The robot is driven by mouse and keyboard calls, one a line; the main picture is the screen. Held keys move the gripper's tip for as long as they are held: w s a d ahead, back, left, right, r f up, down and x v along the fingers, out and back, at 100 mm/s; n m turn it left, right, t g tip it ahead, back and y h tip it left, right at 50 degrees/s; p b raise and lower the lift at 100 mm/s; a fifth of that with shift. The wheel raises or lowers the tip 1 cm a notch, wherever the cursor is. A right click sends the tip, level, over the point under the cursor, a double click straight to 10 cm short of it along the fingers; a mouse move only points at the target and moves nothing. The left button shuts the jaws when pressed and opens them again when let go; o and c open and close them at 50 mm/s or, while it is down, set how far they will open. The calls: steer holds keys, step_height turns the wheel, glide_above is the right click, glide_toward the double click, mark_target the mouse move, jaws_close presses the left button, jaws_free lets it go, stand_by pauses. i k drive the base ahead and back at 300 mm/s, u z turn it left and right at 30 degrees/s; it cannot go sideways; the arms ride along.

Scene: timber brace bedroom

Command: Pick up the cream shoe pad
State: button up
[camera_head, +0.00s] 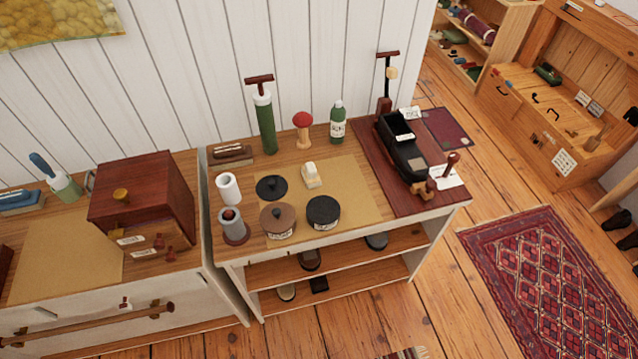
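A small cream block (312,175), which looks like the cream shoe pad, sits on the tan mat (352,182) on top of the middle cabinet. A dark lid with a knob (271,187) lies to its left. A round black tin (323,212) stands just in front of it, and a brown lidded tin (278,220) stands in front and to the left. Nothing covers the cream block from above. My gripper is not in view.
A black shoe-like object (402,150) is at right. A wooden box (145,205) is at left. Floor shows in front.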

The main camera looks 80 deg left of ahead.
mark_target(311, 177)
steer(key=z, duration=0.05)
steer(key=k, duration=2.05)
steer(key=u, duration=2.05)
steer(key=i, duration=0.45)
steer(key=z, duration=0.3)
